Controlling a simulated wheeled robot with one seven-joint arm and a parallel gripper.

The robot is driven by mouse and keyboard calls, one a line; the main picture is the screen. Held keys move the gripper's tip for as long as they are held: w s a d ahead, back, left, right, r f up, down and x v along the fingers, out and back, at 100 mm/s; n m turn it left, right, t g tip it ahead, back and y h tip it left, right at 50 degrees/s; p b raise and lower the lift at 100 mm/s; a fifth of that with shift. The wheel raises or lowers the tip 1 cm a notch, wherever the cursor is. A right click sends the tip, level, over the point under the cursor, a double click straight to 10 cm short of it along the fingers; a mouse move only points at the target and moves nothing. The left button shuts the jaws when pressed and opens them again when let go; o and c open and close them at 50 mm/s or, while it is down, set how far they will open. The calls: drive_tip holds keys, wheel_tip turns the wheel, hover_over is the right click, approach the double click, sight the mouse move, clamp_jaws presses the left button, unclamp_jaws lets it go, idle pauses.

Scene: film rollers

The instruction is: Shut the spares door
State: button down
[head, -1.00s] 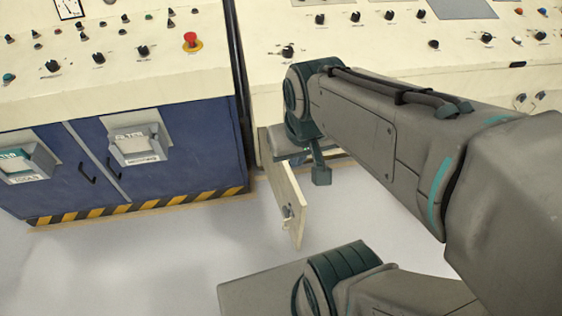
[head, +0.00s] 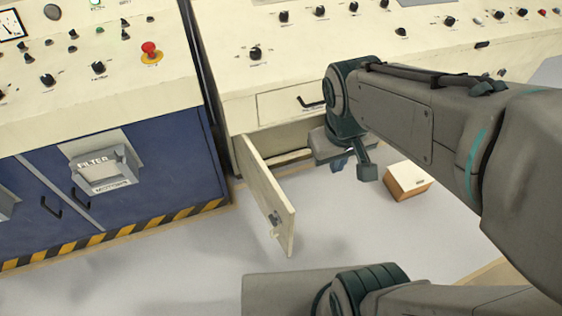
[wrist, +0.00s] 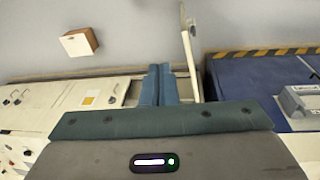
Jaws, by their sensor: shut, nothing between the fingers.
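The cream spares door (head: 266,194) stands open, swung out from the pale console's low compartment, with a latch on its free end. The door also shows edge-on in the wrist view (wrist: 190,58). The compartment opening (head: 292,148) is partly visible behind it. My gripper (head: 343,163) is right of the door in the head view, in front of the console, with its fingers mostly hidden by my wrist. In the wrist view my gripper (wrist: 159,70) is shut and empty, left of the door, with a small visible gap between them.
A drawer front with a black handle (head: 311,103) sits above the compartment. A cream and brown box (head: 408,182) lies on the floor to the right. A blue cabinet (head: 150,170) with a striped base edge stands left. The floor before the door is clear.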

drive_tip(key=w+a+f+n+t+h+b, duration=0.1)
drive_tip(key=w+a+f+n+h+b, duration=0.15)
drive_tip(key=a+f+n+b, duration=0.65)
drive_tip(key=w+a+f+n+h+b, duration=0.2)
drive_tip(key=w+a+f+n+b, duration=0.25)
drive_tip(key=f, duration=0.85)
drive_tip(key=w+a+f+n+t+h+b, duration=0.1)
drive_tip(key=a+f+n+h+b, duration=0.2)
drive_tip(key=a+f+n+b, duration=0.55)
drive_tip(key=m+b, duration=0.2)
approach(283, 205)
drive_tip(key=x, duration=0.5)
drive_tip(key=shift+a+f, duration=0.15)
drive_tip(key=shift+f, duration=0.3)
drive_tip(key=shift+w+d, duration=0.15)
drive_tip(key=shift+d, duration=0.3)
